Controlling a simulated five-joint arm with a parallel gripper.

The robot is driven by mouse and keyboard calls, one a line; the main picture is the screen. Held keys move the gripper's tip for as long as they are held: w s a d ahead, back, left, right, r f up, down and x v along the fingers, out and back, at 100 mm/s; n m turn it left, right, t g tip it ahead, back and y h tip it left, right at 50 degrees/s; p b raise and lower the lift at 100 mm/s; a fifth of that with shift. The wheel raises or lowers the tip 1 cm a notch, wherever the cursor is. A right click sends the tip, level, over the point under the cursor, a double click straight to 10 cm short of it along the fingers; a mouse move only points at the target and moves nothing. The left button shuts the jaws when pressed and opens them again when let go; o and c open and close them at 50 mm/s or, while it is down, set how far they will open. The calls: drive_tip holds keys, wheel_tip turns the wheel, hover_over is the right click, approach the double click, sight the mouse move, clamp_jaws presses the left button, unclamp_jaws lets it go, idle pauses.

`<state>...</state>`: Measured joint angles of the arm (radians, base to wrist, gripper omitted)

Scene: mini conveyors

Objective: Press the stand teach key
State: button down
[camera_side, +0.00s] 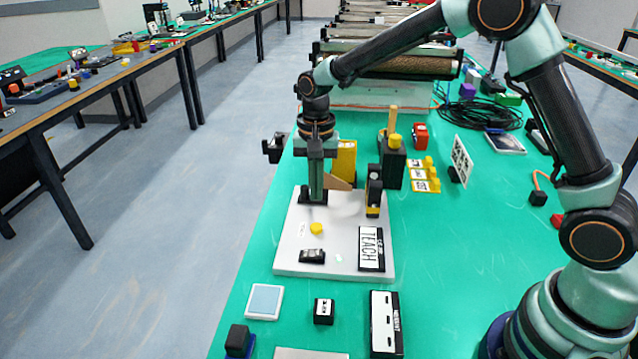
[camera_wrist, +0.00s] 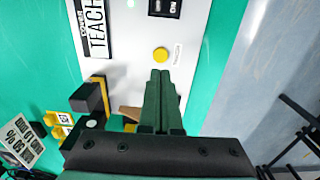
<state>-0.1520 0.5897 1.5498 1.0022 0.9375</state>
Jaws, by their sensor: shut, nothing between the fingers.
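A pale panel (camera_side: 345,262) lies on the green bench and carries a black-and-white plate (camera_side: 371,249) reading TEACH, also in the wrist view (camera_wrist: 95,28). A round yellow button (camera_side: 316,228) stands on the panel beside a small white label too small to read. In the wrist view the yellow button (camera_wrist: 160,54) shows just beyond my fingertips. A black rocker switch (camera_side: 312,256) sits in front of it, marked ON in the wrist view (camera_wrist: 165,7). My gripper (camera_side: 314,192) points down over the panel's back part, shut and empty; its fingers (camera_wrist: 160,73) are together. Whether the tips touch the panel is unclear.
A black-and-yellow post (camera_side: 374,192) stands right of my gripper, with a taller black block (camera_side: 393,163) behind it. A yellow block (camera_side: 344,160) stands behind my gripper. In front of the panel are a pale square pad (camera_side: 265,301) and a small black labelled block (camera_side: 324,311).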

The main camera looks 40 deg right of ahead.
sight(317, 227)
wheel_tip(317, 227, down, 8)
drive_tip(key=shift+r, duration=0.25)
drive_tip(key=shift+s+f, duration=0.15)
drive_tip(key=shift+f, duration=0.9)
wheel_tip(317, 227, up, 16)
drive_tip(key=w, duration=0.1)
drive_tip(key=shift+f, duration=0.25)
idle(0.5)
